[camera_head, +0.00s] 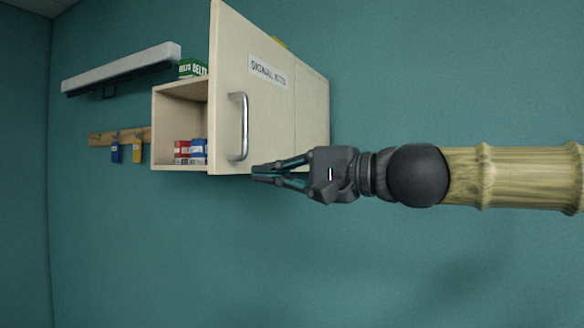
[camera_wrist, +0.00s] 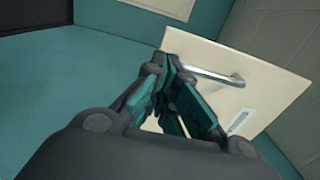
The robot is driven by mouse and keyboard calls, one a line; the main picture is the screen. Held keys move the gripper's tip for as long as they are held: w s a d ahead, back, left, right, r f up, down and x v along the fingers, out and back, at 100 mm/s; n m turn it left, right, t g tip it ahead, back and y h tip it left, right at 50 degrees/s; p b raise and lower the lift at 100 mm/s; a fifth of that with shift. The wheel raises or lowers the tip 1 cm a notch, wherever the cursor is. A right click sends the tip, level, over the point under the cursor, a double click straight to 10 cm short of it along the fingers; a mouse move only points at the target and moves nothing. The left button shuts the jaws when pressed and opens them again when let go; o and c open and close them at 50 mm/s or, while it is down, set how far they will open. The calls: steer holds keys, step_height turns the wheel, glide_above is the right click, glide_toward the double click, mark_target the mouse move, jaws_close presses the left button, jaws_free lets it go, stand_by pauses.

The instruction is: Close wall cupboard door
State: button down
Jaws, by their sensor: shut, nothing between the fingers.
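The wall cupboard (camera_head: 179,88) is a pale wooden box on a teal wall. Its door (camera_head: 225,60) stands open, so part of the inside shows at the left. The door bears a metal bar handle (camera_head: 239,127) and a white label (camera_head: 267,72). My gripper (camera_head: 254,173) is shut and empty, pointing left at the door's lower edge, just below and right of the handle. I cannot tell whether it touches the door. In the wrist view the door (camera_wrist: 262,68) and handle (camera_wrist: 205,73) show beyond my gripper (camera_wrist: 170,68).
Red and blue boxes (camera_head: 190,150) stand inside the cupboard. A green box (camera_head: 193,68) lies on top of it. Left of it are a white wall unit (camera_head: 120,68) and a hook rail (camera_head: 105,138) with hanging tags. The wall below is clear.

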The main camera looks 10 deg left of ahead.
mark_target(231, 173)
steer(key=p+x, duration=0.1)
steer(key=x, duration=0.3)
steer(key=shift+w+a+p, duration=0.1)
steer(key=shift+a+p, duration=0.2)
steer(key=shift+w+a, duration=0.15)
steer(key=shift+a, duration=0.3)
steer(key=shift+a, duration=0.15)
